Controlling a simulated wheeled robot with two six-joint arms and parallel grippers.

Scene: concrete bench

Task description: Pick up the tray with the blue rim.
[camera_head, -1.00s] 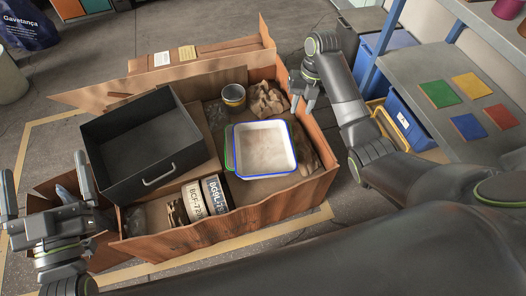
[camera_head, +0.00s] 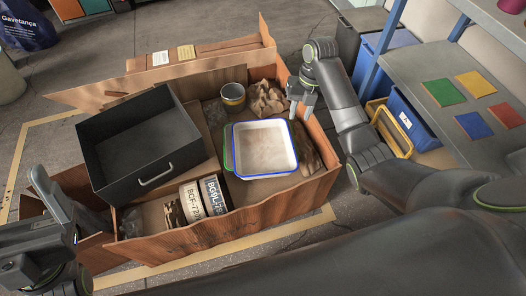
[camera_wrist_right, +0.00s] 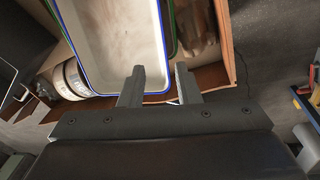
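The white tray with the blue rim (camera_head: 264,148) lies at the right inside a large cardboard box, on top of a green-rimmed tray (camera_head: 227,150). My right gripper (camera_head: 300,106) is open and empty at the tray's far right corner. In the right wrist view its two fingers (camera_wrist_right: 161,80) stand apart, with the blue-rimmed tray (camera_wrist_right: 110,35) beyond them and its rim corner showing between them. I cannot tell whether they touch the rim. My left gripper (camera_head: 62,205) is at the left edge beside the box, partly cut off, and its opening is unclear.
The cardboard box (camera_head: 240,222) also holds a black bin (camera_head: 140,165), a tin (camera_head: 233,97), crumpled brown paper (camera_head: 267,98) and two labelled rolls (camera_head: 213,195). A grey shelf (camera_head: 425,75) with coloured squares and a blue crate (camera_head: 412,120) stand at the right.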

